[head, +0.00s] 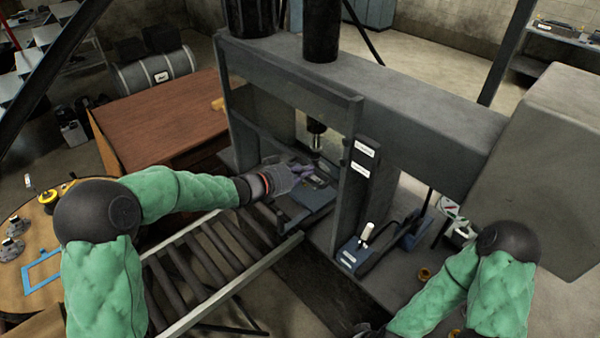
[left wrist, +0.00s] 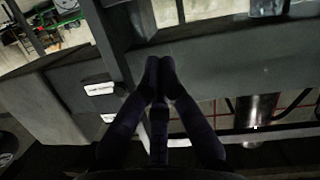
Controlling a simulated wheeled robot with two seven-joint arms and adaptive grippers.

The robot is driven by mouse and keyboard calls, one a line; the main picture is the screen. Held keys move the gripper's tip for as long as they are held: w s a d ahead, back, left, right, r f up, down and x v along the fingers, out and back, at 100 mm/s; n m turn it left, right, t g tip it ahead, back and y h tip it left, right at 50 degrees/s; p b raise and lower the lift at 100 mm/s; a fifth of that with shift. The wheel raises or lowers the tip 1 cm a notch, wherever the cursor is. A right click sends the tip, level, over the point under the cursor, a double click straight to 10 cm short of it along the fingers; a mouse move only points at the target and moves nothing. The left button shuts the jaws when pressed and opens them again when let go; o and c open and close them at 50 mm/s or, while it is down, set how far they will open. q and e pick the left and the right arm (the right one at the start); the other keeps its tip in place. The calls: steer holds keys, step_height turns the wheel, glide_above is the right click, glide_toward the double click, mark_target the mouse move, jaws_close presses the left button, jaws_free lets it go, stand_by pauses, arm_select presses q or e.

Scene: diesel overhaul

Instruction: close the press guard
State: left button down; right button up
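The press (head: 430,110) is a heavy grey frame with a ram (head: 317,135) over its bed. The press guard (head: 292,75) appears to be the grey-framed see-through panel at its front; how far it stands open is unclear. My left gripper (head: 306,172) is low in front of the press opening, near the guard's lower part. In the left wrist view its fingertips (left wrist: 159,66) meet in front of a grey bar (left wrist: 215,55), with nothing visible between them; contact with the bar is unclear. My right forearm runs down to the bottom edge, with its gripper out of sight.
A roller conveyor (head: 215,262) lies before the press, below my left arm. A brown bench (head: 160,115) stands behind it on the left. A blue hand pump (head: 362,248) stands right of the opening. White labels (head: 361,168) mark the press post.

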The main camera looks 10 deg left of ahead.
mark_target(329, 174)
arm_select(q)
steer(key=x, duration=0.5)
steer(key=f, duration=0.1)
steer(key=d+f, duration=0.1)
steer(key=f, duration=0.1)
steer(key=shift+f, duration=0.55)
steer(key=shift+s, duration=0.1)
step_height(329, 174, down, 31)
steer(key=b, duration=1.9)
steer(key=shift+d, duration=0.1)
